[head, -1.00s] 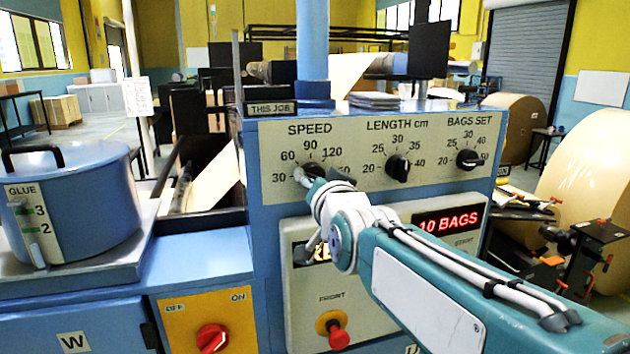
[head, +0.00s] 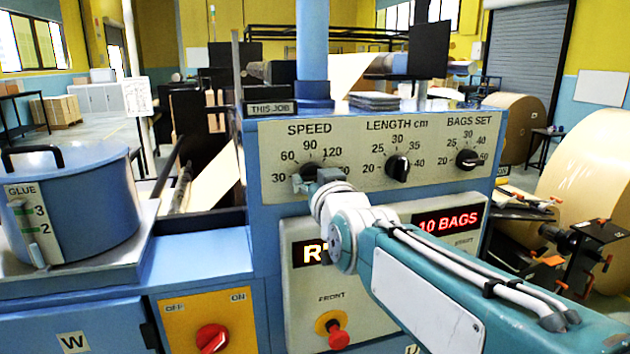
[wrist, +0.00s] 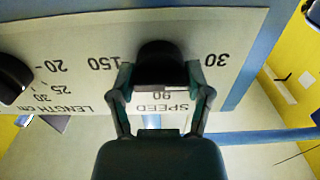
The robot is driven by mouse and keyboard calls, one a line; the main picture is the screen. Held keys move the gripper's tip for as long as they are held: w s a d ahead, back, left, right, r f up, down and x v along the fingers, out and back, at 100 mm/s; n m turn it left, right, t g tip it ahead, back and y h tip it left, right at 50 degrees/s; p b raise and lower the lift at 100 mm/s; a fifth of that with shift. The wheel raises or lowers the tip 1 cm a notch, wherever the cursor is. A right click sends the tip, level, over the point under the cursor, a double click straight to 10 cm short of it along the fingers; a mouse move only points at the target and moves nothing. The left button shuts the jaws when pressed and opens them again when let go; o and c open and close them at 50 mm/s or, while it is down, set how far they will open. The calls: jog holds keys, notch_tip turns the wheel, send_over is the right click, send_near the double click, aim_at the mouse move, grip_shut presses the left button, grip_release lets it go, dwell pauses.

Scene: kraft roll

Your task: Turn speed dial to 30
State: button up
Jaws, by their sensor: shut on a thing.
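The speed dial (head: 309,169) is a black knob under the SPEED label on the panel's left. Its scale shows 30, 60, 90, 120 and 150. In the wrist view the knob (wrist: 160,58) appears upside down between my fingertips. My gripper (head: 316,182) is shut on the dial, one finger on each side of it. The wrist view shows the gripper (wrist: 160,82) with 150 left of the knob and 30 right of it. The gripper hides part of the dial in the head view, and I cannot tell which number its pointer faces.
The length dial (head: 398,168) and bags set dial (head: 469,159) stand to the right on the same panel. Below are a red 10 BAGS display (head: 447,219), a red push button (head: 337,336) and a red rotary switch (head: 211,338). A blue glue pot (head: 85,205) stands left.

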jog(key=shift+f, duration=0.2)
jog(key=o, duration=1.1)
jog(key=shift+o, duration=0.3)
jog(key=shift+a, duration=0.1)
jog(key=shift+r, duration=0.1)
jog(key=v, duration=1.2)
